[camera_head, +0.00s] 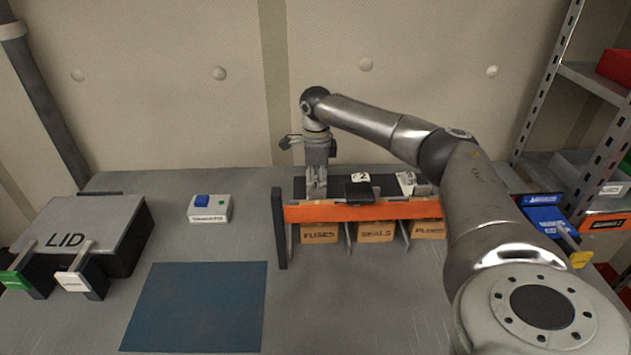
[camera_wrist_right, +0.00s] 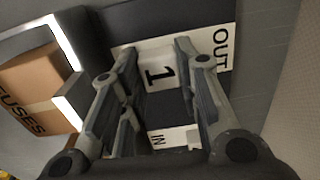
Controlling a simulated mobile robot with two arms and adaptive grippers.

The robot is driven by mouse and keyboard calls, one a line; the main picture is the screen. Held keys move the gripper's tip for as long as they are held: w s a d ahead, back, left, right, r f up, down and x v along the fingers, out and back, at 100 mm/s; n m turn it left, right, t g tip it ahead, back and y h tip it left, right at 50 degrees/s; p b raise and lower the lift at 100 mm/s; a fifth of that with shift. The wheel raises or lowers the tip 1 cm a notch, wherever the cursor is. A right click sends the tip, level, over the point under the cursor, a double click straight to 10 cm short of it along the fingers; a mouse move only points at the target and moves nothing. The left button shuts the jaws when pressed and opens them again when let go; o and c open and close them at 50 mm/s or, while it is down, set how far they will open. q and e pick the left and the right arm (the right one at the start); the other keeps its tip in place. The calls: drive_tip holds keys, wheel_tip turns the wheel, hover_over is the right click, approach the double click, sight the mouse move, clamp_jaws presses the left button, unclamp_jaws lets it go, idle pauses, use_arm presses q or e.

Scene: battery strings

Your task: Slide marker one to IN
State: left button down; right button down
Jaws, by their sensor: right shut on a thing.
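Marker one (camera_wrist_right: 158,72), a white tile with a black 1, lies between the fingers of my right gripper (camera_wrist_right: 155,85) in the right wrist view. The gripper is shut on it. A white OUT label (camera_wrist_right: 222,62) is beside it at the upper right. A white IN label (camera_wrist_right: 162,138) shows lower down, with a dark gap between it and the marker. In the head view, my right gripper (camera_head: 316,192) points down at the left end of the orange-fronted rack (camera_head: 345,212) and hides marker one. My left gripper is not in view.
Marker two (camera_head: 360,178) and another white marker (camera_head: 406,182) are to the right on the rack. Boxes labelled FUSES (camera_head: 319,234) and SEALS (camera_head: 376,233) sit below. A LID box (camera_head: 75,232), a small switch box (camera_head: 209,210) and a blue mat (camera_head: 195,305) are left.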

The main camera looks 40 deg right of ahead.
sight(316, 185)
drive_tip(key=shift+s+a+f, duration=0.1)
drive_tip(key=shift+a+f, duration=0.05)
drive_tip(key=shift+a, duration=0.05)
drive_tip(key=c, duration=1.4)
unclamp_jaws()
drive_tip(key=o, duration=0.3)
drive_tip(key=shift+s, duration=0.1)
drive_tip(key=shift+d+r, duration=0.1)
drive_tip(key=shift+r, duration=0.3)
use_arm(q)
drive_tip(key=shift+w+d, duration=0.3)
use_arm(e)
wheel_tip(316, 185, up, 11)
drive_tip(key=shift+r, duration=0.2)
